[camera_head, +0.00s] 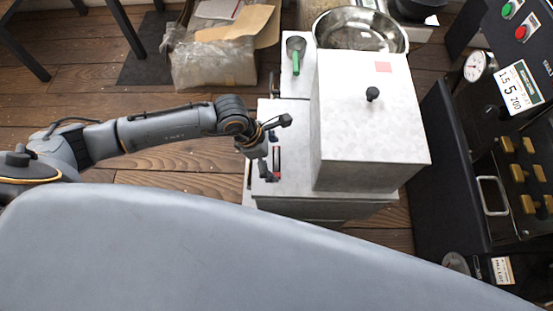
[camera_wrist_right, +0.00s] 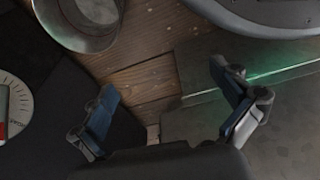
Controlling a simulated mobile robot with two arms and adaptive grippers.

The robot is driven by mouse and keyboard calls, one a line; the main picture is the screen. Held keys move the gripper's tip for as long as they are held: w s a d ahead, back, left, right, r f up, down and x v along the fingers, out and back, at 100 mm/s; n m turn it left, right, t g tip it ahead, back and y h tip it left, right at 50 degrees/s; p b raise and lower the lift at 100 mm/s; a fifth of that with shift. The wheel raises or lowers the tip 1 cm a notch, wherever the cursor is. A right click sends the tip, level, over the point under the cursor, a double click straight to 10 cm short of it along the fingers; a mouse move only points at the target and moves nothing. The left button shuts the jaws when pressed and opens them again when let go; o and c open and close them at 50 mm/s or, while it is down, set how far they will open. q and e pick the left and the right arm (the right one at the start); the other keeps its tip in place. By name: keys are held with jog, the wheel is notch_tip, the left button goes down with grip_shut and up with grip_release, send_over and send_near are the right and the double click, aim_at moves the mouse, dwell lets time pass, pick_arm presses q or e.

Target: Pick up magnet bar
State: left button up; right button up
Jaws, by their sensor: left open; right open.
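A small dark bar with a red part, which looks like the magnet bar (camera_head: 277,157), lies on the metal ledge to the left of the big metal box. My left gripper (camera_head: 278,146) is over this ledge with its fingers spread apart. One finger is above the bar in the picture and the other is beside its lower end. The bar shows between them, and I cannot tell whether either finger touches it. My right gripper (camera_wrist_right: 163,79) is open and empty in the right wrist view, above the floor. It is not seen in the head view.
The tall metal box (camera_head: 365,125) with a black knob stands right of the ledge. A green-handled scoop (camera_head: 296,62) and a steel bowl (camera_head: 360,28) are behind. A cardboard box (camera_head: 215,62) sits on the wooden floor. A dark control panel (camera_head: 510,150) stands at the right.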

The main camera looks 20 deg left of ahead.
pick_arm(q)
jog(key=c, duration=1.1)
